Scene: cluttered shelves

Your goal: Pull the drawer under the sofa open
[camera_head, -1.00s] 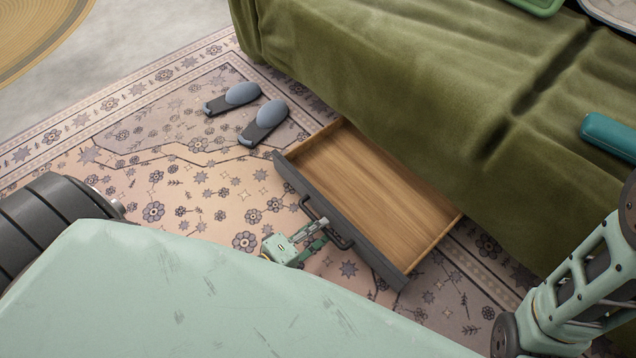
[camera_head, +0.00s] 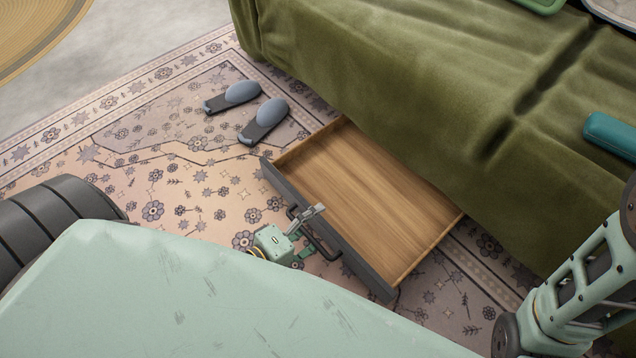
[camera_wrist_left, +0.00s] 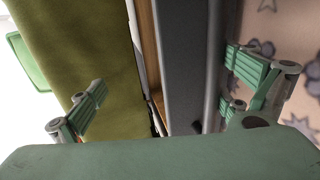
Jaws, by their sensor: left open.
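The drawer (camera_head: 375,195) under the green sofa (camera_head: 400,80) stands well out over the rug, its wooden inside empty. Its grey front (camera_head: 345,255) faces my body and carries a dark bar handle (camera_head: 325,247). My left gripper (camera_head: 312,228) is at the handle, with its fingers apart. In the left wrist view, the spread fingers of my left gripper (camera_wrist_left: 160,105) lie on either side of the grey drawer front (camera_wrist_left: 185,60). I cannot tell whether a finger touches the handle. My right gripper is not in view.
A pair of grey-blue slippers (camera_head: 250,110) lies on the patterned rug (camera_head: 180,190), left of the drawer. A teal case (camera_head: 610,135) and a green tray (camera_head: 540,4) are on the sofa. The rug between slippers and drawer is clear.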

